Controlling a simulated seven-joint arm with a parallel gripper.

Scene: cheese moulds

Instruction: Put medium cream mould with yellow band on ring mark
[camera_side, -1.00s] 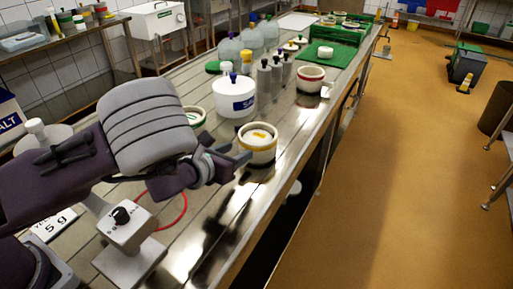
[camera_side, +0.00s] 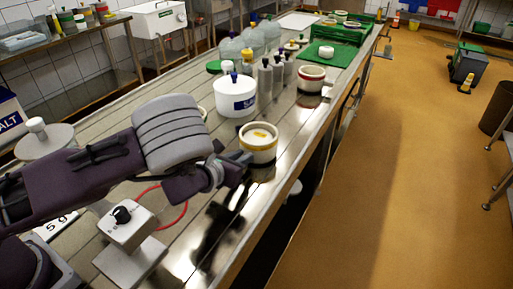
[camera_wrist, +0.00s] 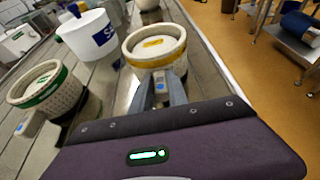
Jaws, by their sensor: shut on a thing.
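The cream mould with a yellow band (camera_side: 259,146) stands upright at the right side of the steel bench, near its front edge. It also fills the top middle of the wrist view (camera_wrist: 153,48). My gripper (camera_side: 243,158) is shut on the near side of its wall; the fingers (camera_wrist: 160,88) show in the wrist view. I cannot tell whether its base is clear of the bench. The ring mark, a thin red ring (camera_side: 185,212) on the bench, lies to the left and nearer, partly hidden by my arm.
A green-banded mould (camera_wrist: 50,90) and a white salt tub (camera_side: 235,97) stand close by. Dark-topped bottles (camera_side: 265,80) and a red-banded mould (camera_side: 311,79) stand farther back. A white scale-like box with a black knob (camera_side: 127,222) stands near the ring.

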